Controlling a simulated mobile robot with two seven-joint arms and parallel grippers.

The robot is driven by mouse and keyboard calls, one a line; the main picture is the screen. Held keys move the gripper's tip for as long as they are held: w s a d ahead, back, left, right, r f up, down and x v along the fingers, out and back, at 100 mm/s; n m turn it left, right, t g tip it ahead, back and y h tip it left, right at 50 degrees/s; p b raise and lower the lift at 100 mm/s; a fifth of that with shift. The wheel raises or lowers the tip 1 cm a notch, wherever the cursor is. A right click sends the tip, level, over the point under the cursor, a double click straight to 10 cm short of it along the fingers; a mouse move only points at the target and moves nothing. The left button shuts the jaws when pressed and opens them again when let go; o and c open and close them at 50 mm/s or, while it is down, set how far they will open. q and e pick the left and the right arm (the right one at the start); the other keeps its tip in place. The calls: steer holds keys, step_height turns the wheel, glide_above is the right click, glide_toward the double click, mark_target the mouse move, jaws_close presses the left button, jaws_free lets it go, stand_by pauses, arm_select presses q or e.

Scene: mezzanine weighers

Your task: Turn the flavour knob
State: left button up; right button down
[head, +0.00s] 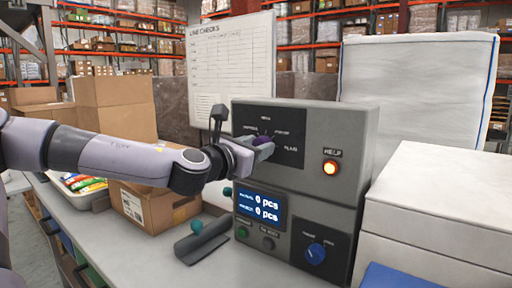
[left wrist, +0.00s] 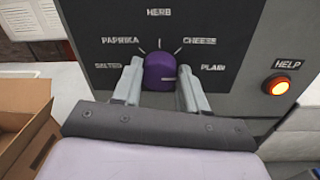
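The purple flavour knob (left wrist: 160,72) is on the upper dark panel of a grey weigher (head: 358,125), with the labels salted, paprika, herb, cheese and plain around it. In the head view the knob (head: 262,141) is partly hidden by my gripper. My left gripper (left wrist: 160,84) has one finger on each side of the knob, and both fingers appear to press on it. The left gripper (head: 257,146) also shows in the head view, in front of the panel. My right gripper is in neither view.
An orange help button (head: 330,167) is lit right of the knob. Below are a display (head: 260,207) reading 0 pcs and a blue knob (head: 315,254). A dark scoop-like object (head: 203,243) lies on the bench. Cardboard boxes (head: 115,105) stand left, a white case (head: 440,205) right.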

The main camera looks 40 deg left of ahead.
arm_select(q)
steer(key=shift+c, duration=1.3)
steer(key=shift+a+n+h+p, duration=0.15)
steer(key=shift+n+p, duration=0.6)
steer(key=shift+n, duration=2.1)
steer(key=shift+n+h+p, duration=0.2)
steer(key=shift+n+p, duration=0.5)
steer(key=shift+n, duration=2.2)
steer(key=shift+a+n+h+p, duration=0.15)
steer(key=shift+n+p, duration=0.6)
steer(key=shift+n, duration=2.1)
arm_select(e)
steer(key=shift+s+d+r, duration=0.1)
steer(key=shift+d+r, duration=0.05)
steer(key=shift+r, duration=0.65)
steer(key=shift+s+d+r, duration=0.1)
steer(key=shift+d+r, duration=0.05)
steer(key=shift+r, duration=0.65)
arm_select(q)
steer(key=shift+d, duration=0.1)
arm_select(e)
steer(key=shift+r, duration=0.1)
arm_select(q)
steer(key=o, duration=1.1)
steer(key=shift+c, duration=0.2)
